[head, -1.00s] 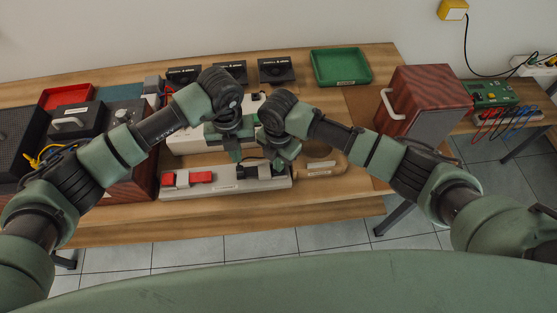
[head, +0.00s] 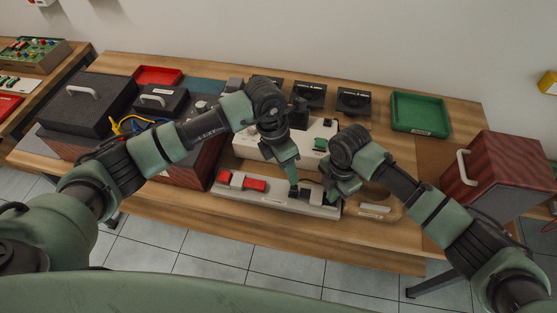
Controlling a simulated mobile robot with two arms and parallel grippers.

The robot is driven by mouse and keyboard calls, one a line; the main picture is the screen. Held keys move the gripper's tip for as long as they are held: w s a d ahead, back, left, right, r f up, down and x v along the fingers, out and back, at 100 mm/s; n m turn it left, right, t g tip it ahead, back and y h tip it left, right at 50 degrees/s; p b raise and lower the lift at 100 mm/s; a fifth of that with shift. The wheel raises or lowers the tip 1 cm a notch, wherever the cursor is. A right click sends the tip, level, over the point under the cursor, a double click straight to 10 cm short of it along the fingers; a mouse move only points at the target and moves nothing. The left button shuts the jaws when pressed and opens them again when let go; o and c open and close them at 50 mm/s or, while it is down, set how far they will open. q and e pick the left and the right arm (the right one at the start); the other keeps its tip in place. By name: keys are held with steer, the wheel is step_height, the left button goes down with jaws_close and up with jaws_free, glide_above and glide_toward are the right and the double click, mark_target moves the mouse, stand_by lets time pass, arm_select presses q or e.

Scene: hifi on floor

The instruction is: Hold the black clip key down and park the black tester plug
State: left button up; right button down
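A long pale grey strip (head: 275,201) lies along the front of the table, with a red and grey clip at its left and a black and grey clip (head: 311,195) at its right. My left gripper (head: 293,184) points down, its tip at the left, black end of that clip; I cannot tell whether it touches the key. My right gripper (head: 332,190) is low at the strip's right end, just right of the clip. Its fingers overlap dark parts there, and I cannot tell whether they hold anything. I cannot make out the black tester plug.
A white unit with a green key (head: 320,144) stands behind the strip. A green tray (head: 420,113), black speakers (head: 354,101) and a red tray (head: 158,76) are at the back. A wood-grain box (head: 497,172) stands right, black boxes (head: 87,103) left. Bare table lies in front.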

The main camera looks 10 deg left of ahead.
mark_target(294, 187)
arm_select(q)
steer(key=f+m, duration=0.2)
steer(key=f, duration=0.1)
steer(key=d+f+m+h, duration=0.1)
steer(key=f+m, duration=0.2)
steer(key=d+f+m, duration=0.1)
steer(key=f+m, duration=0.2)
steer(key=shift+w+d+h, duration=0.1)
steer(key=shift+w+h, duration=0.05)
steer(key=shift+h, duration=0.25)
arm_select(e)
steer(key=shift+f, duration=0.1)
arm_select(q)
steer(key=shift+c, duration=0.3)
jaws_close()
steer(key=c, duration=0.6)
jaws_free()
jaws_close()
steer(key=shift+r, duration=0.55)
stand_by(1.1)
